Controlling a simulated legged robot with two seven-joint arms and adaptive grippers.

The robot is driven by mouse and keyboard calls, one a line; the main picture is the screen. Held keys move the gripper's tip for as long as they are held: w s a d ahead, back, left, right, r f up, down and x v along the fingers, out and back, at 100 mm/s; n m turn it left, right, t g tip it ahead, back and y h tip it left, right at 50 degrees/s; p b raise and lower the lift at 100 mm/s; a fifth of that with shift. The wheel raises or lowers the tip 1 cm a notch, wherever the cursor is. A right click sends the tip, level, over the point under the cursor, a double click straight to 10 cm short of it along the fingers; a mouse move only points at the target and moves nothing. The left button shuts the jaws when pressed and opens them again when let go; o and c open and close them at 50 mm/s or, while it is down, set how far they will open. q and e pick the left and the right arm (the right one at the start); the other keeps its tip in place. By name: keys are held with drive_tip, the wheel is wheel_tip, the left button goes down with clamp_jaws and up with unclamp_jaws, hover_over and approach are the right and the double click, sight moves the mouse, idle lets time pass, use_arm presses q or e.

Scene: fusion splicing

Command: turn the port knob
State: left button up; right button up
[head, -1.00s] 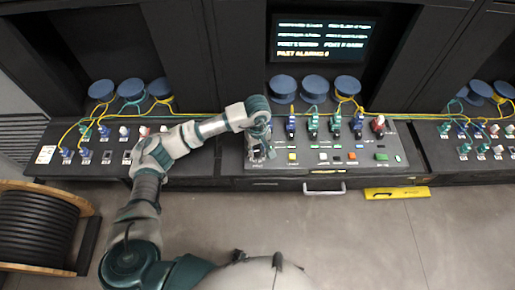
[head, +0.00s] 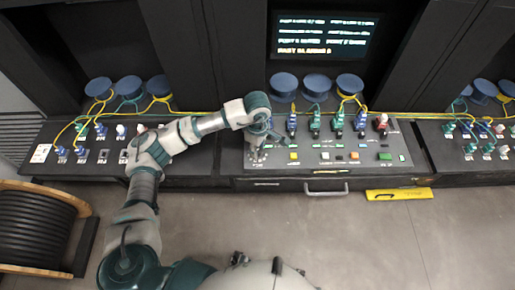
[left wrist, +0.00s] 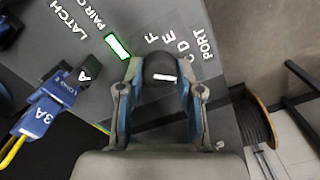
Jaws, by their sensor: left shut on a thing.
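The port knob (left wrist: 160,70) is a dark round knob with a white pointer mark, on the grey panel beside the printed word PORT. Letters, among them D, E and F, stand around it in the left wrist view. My left gripper (head: 257,143) reaches down onto the left end of the middle console. In the left wrist view its two fingers (left wrist: 159,84) are on either side of the knob, shut on it. In the head view the gripper hides the knob, and only white dial marks show below it. My right gripper is not in view.
A row of blue and green connectors with yellow and green cables stands right of my gripper; a blue connector marked 3A (left wrist: 38,118) is close. The console (head: 345,170) has several coloured buttons, and a drawer handle (head: 325,189) below. A cable drum (head: 38,228) stands at left.

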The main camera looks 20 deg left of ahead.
use_arm(q)
drive_tip(key=n, duration=0.4)
drive_tip(key=shift+n+b, duration=0.35)
drive_tip(key=shift+n, duration=0.05)
drive_tip(key=n, duration=0.3)
drive_tip(key=shift+n, duration=0.3)
drive_tip(key=n, duration=0.2)
drive_tip(key=shift+r+n, duration=0.1)
drive_tip(key=shift+n, duration=1.1)
drive_tip(key=n, duration=0.3)
drive_tip(key=shift+n, duration=0.4)
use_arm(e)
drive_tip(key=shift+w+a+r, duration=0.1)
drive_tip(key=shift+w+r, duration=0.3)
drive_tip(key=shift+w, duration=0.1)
use_arm(q)
drive_tip(key=shift+w, duration=0.1)
drive_tip(key=o, duration=1.1)
drive_tip(key=shift+o, duration=0.3)
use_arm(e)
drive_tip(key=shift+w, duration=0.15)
